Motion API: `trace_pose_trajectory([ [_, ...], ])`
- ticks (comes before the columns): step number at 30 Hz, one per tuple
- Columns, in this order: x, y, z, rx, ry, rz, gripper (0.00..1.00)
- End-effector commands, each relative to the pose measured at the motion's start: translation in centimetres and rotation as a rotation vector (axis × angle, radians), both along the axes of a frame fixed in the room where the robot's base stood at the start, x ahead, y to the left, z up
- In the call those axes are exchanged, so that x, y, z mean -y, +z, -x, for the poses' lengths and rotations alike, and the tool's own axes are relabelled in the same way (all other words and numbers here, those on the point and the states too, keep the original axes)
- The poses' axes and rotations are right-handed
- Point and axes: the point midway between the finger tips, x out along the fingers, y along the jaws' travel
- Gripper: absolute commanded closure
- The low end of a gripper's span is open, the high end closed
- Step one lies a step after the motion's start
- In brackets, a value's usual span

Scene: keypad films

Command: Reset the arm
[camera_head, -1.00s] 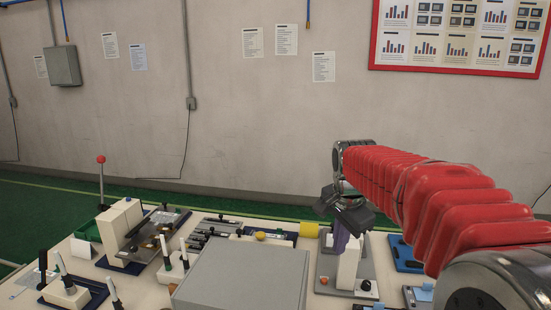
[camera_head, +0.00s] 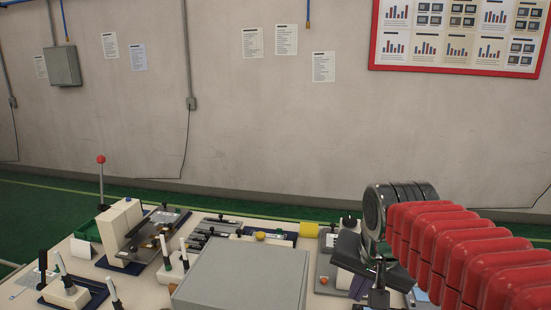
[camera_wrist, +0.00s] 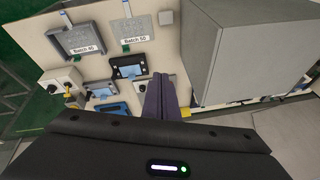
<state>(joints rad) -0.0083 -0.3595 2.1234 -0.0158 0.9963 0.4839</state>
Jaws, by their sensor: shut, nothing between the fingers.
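My gripper (camera_wrist: 160,78) shows in the wrist view as two purple fingers pressed together, with nothing between them. The fingers point out over the table beside the grey box (camera_wrist: 240,55) and appear apart from it. In the head view my red-sleeved arm reaches in from the right, with its dark wrist over the right part of the table. The fingers are mostly hidden behind the wrist there.
The grey box (camera_head: 240,275) stands at the table's front middle. A tray labelled Batch 45 (camera_wrist: 82,40) and one labelled Batch 50 (camera_wrist: 138,30) lie beyond the fingers. A red-knobbed lever (camera_head: 101,180) stands at left. The space above the table's left is free.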

Motion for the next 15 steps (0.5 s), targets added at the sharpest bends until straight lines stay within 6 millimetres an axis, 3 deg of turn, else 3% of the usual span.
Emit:
trace_pose_trajectory([
  [15, -0.1, -2.7, 7.9, 0.072, 0.282, 0.118, 1.00],
])
